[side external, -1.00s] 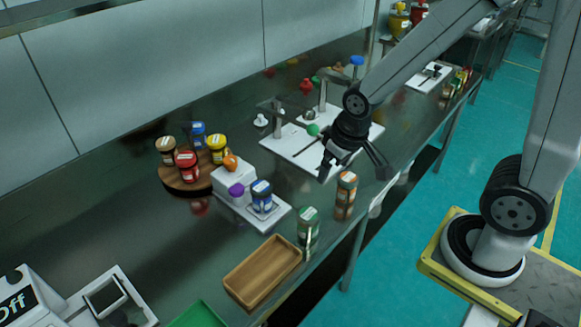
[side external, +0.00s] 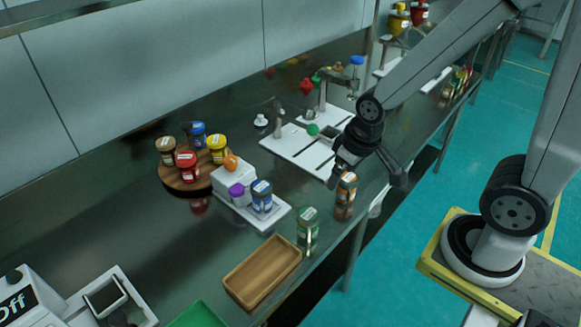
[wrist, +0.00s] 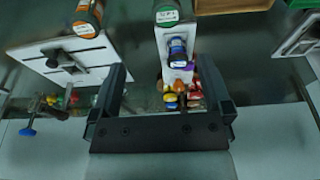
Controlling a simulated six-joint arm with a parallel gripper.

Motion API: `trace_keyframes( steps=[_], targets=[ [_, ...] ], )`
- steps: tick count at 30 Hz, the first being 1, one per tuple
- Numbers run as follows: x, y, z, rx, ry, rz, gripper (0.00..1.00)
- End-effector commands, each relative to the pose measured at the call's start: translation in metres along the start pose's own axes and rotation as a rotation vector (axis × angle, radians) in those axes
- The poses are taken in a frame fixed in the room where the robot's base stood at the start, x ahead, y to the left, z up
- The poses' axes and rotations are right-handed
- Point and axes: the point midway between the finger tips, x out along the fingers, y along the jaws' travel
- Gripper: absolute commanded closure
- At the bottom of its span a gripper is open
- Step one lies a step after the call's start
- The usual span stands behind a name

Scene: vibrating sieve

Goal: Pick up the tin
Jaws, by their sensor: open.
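Several tins or jars stand on the steel counter, and I cannot tell which one is the tin. An orange-labelled one (side external: 345,196) stands upright near the front edge; it also shows at the top left of the wrist view (wrist: 88,14). A green-labelled one (side external: 308,227) stands nearer the wooden tray and shows in the wrist view (wrist: 167,12). A blue-labelled one (side external: 262,196) stands on a white scale. My gripper (side external: 368,180) is open and empty, above and just behind the orange-labelled one. Its two fingers frame the wrist view (wrist: 163,72).
A wooden tray (side external: 262,272) lies near the front edge. A round wooden board (side external: 183,182) holds several jars. A white board with tools (side external: 288,149) lies behind my gripper. The left middle counter is clear.

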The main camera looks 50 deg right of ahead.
Motion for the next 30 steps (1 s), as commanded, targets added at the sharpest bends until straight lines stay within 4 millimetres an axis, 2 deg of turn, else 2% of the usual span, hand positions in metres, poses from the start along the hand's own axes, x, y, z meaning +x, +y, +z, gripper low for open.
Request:
trace_keyframes(
  steps=[5,11,20,30],
  targets=[
    [0.001,0.0,-0.002,-0.009,-0.001,0.0,0.0],
    [0.006,-0.001,-0.018,-0.087,-0.015,-0.002,0.0],
    [0.031,-0.006,-0.073,-0.382,-0.066,-0.016,0.0],
    [0.077,-0.014,-0.135,-0.776,-0.126,-0.055,0.0]
  ],
)
